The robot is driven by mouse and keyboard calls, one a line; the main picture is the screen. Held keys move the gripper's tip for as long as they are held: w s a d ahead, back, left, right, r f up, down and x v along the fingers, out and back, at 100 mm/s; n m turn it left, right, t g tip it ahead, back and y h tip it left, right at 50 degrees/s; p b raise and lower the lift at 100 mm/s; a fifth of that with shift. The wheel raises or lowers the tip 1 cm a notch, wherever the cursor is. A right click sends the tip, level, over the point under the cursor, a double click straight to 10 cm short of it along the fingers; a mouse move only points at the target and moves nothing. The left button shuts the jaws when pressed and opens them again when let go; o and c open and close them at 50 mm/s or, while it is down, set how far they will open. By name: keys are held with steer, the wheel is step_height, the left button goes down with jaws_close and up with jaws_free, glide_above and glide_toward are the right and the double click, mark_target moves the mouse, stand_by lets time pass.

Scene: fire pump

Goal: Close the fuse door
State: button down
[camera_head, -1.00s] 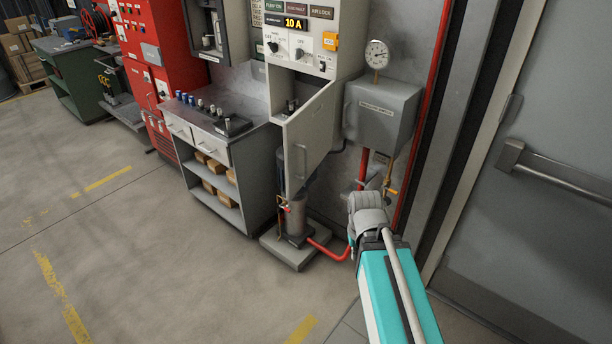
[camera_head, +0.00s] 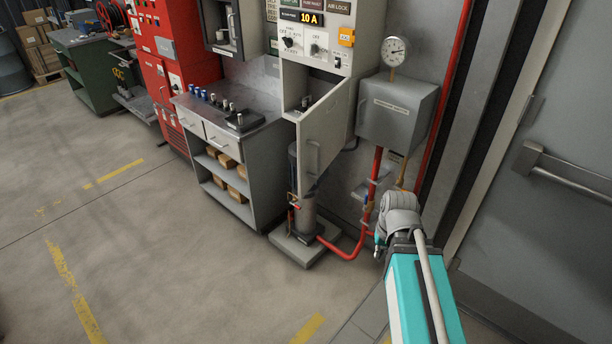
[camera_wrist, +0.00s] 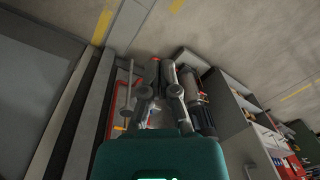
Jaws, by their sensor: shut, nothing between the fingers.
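The fuse door (camera_head: 325,138) is a grey panel with a handle, on the front of the pump control cabinet (camera_head: 316,62). It stands open, swung out toward me, and the compartment behind its upper edge (camera_head: 298,96) shows in part. In the head view my gripper is mostly hidden behind my own wrist, low and to the right of the door and apart from it. In the wrist view my gripper (camera_wrist: 161,66) has its fingertips close together with nothing held. I cannot make out the fuse door clearly in the wrist view.
A grey box with a gauge (camera_head: 398,108) hangs right of the door. Below are a pump cylinder (camera_head: 302,214) on a plinth and red pipes (camera_head: 350,250). A workbench (camera_head: 226,150) stands to the left. The floor in front (camera_head: 190,270) is clear.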

steer(key=w+a+f+t+y+b, duration=0.1)
steer(key=w+a+f+y+b, duration=0.15)
steer(key=w+a+y, duration=0.2)
steer(key=m+t+y+b, duration=0.5)
steer(key=t+y+b, duration=0.1)
steer(key=y+b, duration=0.45)
glide_toward(303, 172)
steer(key=v, duration=0.6)
steer(key=shift+f+y+p, duration=0.3)
steer(key=shift+f+p, duration=0.05)
steer(key=shift+p, duration=0.05)
steer(key=x, duration=1.3)
steer(key=shift+w+d, duration=0.1)
steer(key=shift+w, duration=0.05)
steer(key=shift+w+a, duration=0.1)
steer(key=shift+a, duration=0.3)
